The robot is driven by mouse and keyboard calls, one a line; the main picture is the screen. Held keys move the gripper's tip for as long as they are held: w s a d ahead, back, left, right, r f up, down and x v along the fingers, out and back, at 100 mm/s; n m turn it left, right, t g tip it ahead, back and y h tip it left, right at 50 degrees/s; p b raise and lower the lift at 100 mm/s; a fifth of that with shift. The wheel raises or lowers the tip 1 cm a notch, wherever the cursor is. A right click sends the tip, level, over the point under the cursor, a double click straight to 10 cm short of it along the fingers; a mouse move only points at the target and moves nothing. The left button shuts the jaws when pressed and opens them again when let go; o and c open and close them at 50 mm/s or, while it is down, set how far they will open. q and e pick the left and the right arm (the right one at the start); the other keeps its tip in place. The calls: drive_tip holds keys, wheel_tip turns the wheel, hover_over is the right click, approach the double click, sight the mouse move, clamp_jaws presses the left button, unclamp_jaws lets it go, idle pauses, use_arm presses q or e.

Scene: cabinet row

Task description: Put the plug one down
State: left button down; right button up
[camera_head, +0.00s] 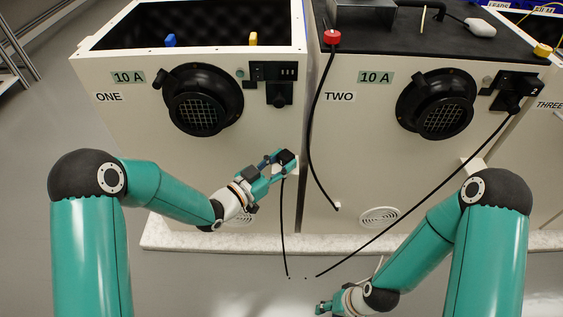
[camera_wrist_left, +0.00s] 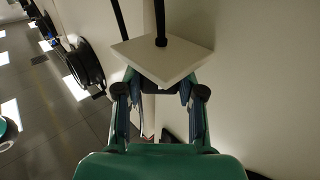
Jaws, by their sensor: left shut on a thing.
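Plug one (camera_head: 287,157) is a small black plug at the tips of my left gripper (camera_head: 279,165), in front of the lower right part of cabinet ONE (camera_head: 130,150). My left gripper is shut on it. A black cable (camera_head: 283,225) hangs from there to the floor. In the left wrist view, the fingers (camera_wrist_left: 160,98) reach to a small white square ledge (camera_wrist_left: 165,58), with a black cable (camera_wrist_left: 160,22) in front of it; the plug is mostly hidden there. I cannot tell whether the plug touches the ledge. My right gripper (camera_head: 324,308) is low at the bottom edge; its jaws are unclear.
Cabinet ONE has a black socket (camera_head: 279,93) and a round vent (camera_head: 203,100). Cabinet TWO (camera_head: 350,150) has a plug (camera_head: 515,88) at its socket, with a cable running to the floor. Another cable (camera_head: 313,140) hangs from a red cap (camera_head: 332,37).

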use_arm(q)
drive_tip(key=shift+f, duration=0.2)
drive_tip(key=c, duration=1.2)
unclamp_jaws()
drive_tip(key=shift+o, duration=1.1)
drive_tip(key=shift+r, duration=0.1)
